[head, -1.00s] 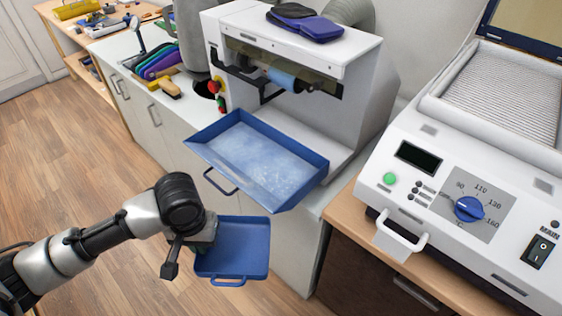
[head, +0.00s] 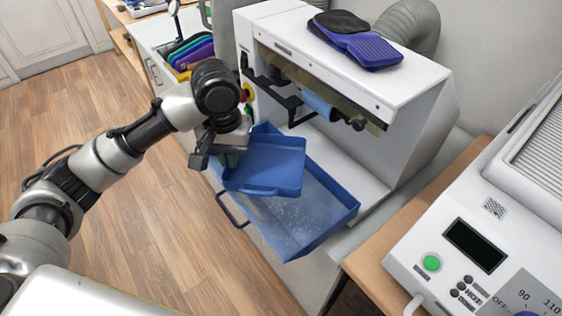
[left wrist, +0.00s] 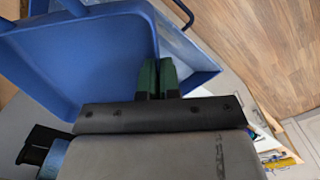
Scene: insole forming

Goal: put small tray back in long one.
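The small blue tray (head: 268,163) is held by my left gripper (head: 229,158) at its left side wall, over the back left part of the long tray. The long blue tray (head: 318,216) juts out from the front of the white machine, with dusty marks on its floor. In the left wrist view the green fingers (left wrist: 158,78) are closed on the small tray's wall (left wrist: 82,62), with the long tray (left wrist: 193,58) behind it. I cannot tell whether the two trays touch. My right gripper is not in view.
The white machine (head: 345,60) with a blue roller (head: 318,103) stands behind the trays, with dark and purple insoles (head: 358,45) on top. A white heating unit (head: 455,245) is at the right. Wooden floor is open at the left.

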